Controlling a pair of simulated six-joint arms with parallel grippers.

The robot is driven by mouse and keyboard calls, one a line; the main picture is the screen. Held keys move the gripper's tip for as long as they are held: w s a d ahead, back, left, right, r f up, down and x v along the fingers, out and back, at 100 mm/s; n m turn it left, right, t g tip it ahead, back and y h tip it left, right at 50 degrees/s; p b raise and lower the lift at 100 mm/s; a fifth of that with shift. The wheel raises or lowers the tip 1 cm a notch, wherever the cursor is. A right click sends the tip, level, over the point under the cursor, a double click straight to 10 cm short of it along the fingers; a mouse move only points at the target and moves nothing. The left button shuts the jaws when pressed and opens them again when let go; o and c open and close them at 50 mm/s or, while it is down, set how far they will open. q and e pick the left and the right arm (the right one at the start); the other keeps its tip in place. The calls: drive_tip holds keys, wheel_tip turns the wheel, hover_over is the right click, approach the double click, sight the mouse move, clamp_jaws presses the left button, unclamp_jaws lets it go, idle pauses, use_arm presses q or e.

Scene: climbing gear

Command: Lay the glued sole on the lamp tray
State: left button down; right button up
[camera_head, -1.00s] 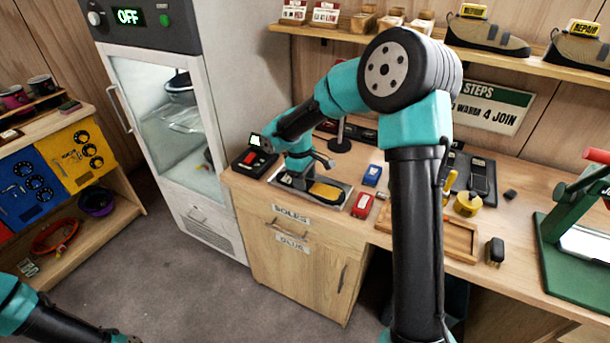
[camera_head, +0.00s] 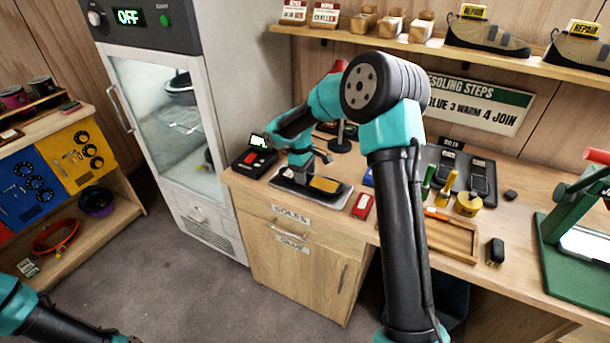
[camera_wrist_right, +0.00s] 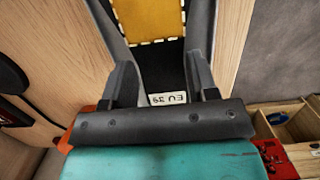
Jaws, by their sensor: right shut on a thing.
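The sole (camera_head: 324,184) is black with a yellow patch edged in white dashes. In the right wrist view the sole (camera_wrist_right: 150,22) runs away from me, with an "EU 39" label at its near end. My right gripper (camera_head: 303,172) is shut on that near end, one finger on each side. In the head view the sole is over a shallow silver-rimmed tray (camera_head: 344,197) on the bench. I cannot tell whether it touches the tray. A dark lamp-like stand (camera_head: 341,145) is behind. Only part of my left arm shows at bottom left; its gripper is out of view.
A black box with a red switch (camera_head: 257,160) stands left of the tray. A red tube (camera_head: 362,206) lies just right of it. Farther right are a wooden tray (camera_head: 452,236), a yellow pot (camera_head: 467,204) and a green press (camera_head: 575,240). A glass-door cabinet (camera_head: 170,120) stands at left.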

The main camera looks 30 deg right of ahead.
drive_tip(key=shift+f, duration=0.45)
drive_tip(key=shift+f, duration=0.15)
drive_tip(key=o, duration=1.1)
wheel_tip(320, 180, up, 12)
drive_tip(key=w, duration=0.1)
drive_tip(key=shift+w+a, duration=0.25)
drive_tip(key=shift+a, duration=0.2)
